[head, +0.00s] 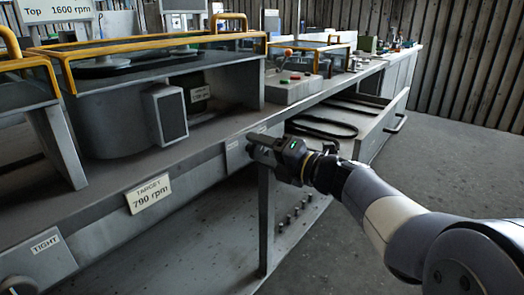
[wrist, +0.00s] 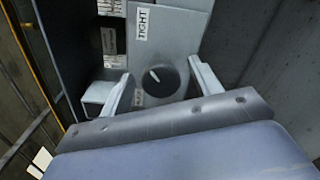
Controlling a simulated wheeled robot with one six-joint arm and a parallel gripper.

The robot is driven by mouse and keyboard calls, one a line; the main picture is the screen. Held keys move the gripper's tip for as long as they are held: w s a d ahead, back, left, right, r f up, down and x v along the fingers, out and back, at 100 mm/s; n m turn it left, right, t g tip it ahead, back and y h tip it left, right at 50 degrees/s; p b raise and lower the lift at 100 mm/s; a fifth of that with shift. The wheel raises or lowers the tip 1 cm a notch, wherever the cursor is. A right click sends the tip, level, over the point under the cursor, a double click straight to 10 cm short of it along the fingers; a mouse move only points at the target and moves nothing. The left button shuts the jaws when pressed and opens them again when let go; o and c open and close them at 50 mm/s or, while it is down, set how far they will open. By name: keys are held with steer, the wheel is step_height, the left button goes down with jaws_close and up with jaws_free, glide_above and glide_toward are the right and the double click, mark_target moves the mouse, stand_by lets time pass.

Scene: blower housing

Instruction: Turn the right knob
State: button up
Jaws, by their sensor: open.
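The right knob (wrist: 158,80) shows in the wrist view as a dark round dial with a pale pointer, on a grey panel under a TIGHT label (wrist: 143,24). My gripper (wrist: 160,68) is open, with one pale finger on each side of the knob. I cannot tell whether the fingers touch it. In the head view my gripper (head: 256,148) is at the bench's front panel, and the arm end hides the right knob there. A left knob (head: 18,287) is partly visible at the lower left, below another TIGHT label (head: 45,244).
A TARGET 790 rpm sign (head: 150,193) is on the bench front. An open drawer (head: 365,125) stands out just right of my gripper. The grey housing (head: 115,115) sits behind on the bench. Floor at right is clear.

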steer(key=p+v, duration=0.2)
steer(key=v, duration=0.8)
steer(key=shift+s+d, duration=0.2)
steer(key=shift+s, duration=0.05)
steer(key=b+x, duration=0.2)
steer(key=x, duration=0.8)
steer(key=shift+w+a, duration=0.25)
steer(key=shift+w, duration=0.1)
